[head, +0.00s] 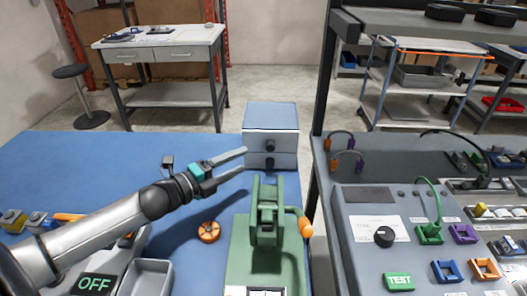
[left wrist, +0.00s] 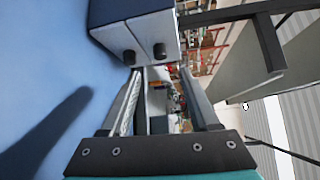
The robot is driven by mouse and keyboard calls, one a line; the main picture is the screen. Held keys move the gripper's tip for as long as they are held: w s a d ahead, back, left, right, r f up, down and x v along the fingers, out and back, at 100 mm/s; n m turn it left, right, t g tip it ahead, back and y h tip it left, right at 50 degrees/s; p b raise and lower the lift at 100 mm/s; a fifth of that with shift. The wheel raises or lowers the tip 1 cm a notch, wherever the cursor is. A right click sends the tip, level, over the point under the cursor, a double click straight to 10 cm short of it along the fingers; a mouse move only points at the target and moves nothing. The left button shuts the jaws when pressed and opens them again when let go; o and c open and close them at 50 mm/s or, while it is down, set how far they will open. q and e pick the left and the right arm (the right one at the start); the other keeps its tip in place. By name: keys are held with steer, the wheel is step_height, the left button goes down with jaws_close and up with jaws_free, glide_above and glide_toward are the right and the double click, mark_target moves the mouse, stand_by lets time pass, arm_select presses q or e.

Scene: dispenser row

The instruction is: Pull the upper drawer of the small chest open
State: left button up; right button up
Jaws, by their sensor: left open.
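The small chest (head: 270,118) stands on the blue table near its far right corner. It has a light blue-grey top and two drawers with dark knobs, the upper drawer's knob (head: 269,146) above the lower one (head: 270,162). Both drawers look shut. My left gripper (head: 245,159) is open and empty, its fingertips just left of the chest front. In the left wrist view the chest (left wrist: 135,12) is at the top, with both knobs just beyond the fingertips of the gripper (left wrist: 160,74). I cannot tell whether a finger touches it. My right gripper is not in view.
A green clamp fixture (head: 266,215) with an orange-tipped handle stands in front of the chest. An orange disc (head: 209,232) lies below my left arm. A dark post (head: 322,90) rises right of the chest, beside a panel bench.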

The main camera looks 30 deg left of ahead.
mark_target(267, 149)
arm_select(q)
steer(key=shift+b+x, duration=0.55)
steer(key=shift+x, duration=4.05)
jaws_close()
